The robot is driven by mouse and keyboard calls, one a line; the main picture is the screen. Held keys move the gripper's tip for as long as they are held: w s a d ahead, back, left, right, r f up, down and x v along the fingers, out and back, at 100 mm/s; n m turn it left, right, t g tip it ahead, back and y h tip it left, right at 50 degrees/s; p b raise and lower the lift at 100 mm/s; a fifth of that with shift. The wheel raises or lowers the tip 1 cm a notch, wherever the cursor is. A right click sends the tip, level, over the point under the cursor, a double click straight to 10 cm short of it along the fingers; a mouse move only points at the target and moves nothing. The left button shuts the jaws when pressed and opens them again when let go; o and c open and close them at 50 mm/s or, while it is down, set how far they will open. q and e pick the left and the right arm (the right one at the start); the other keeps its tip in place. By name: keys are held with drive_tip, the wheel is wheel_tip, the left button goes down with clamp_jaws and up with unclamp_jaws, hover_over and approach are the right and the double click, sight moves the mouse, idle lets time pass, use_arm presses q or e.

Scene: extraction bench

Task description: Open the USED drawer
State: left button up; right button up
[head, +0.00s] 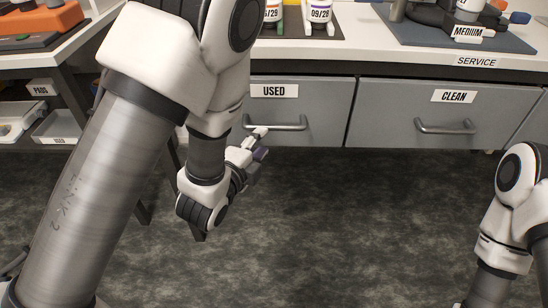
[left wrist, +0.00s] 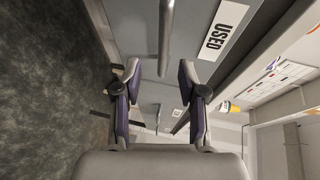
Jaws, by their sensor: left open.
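The USED drawer (head: 318,104) is a grey drawer front under the bench, with a white USED label (head: 274,91) and a metal bar handle (head: 290,126). It appears shut, flush with its neighbour. My left gripper (head: 262,142) is at the left end of the handle, partly hidden by my own arm. In the left wrist view, my left gripper (left wrist: 159,75) has its two fingers spread apart. The handle bar (left wrist: 166,35) lies between and just beyond the fingertips there, and I cannot tell whether they touch it. My right arm shows at the right edge, but its gripper is out of view.
The CLEAN drawer (head: 440,111) with its own handle (head: 446,127) is to the right, also shut. Bottles and a MEDIUM rack stand on the bench top. A side shelf with trays (head: 57,127) is at the left. The dark floor before the drawers is clear.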

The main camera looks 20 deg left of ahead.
sight(271, 130)
use_arm(q)
drive_tip(key=x, duration=0.7)
drive_tip(key=shift+w+r, duration=0.25)
clamp_jaws()
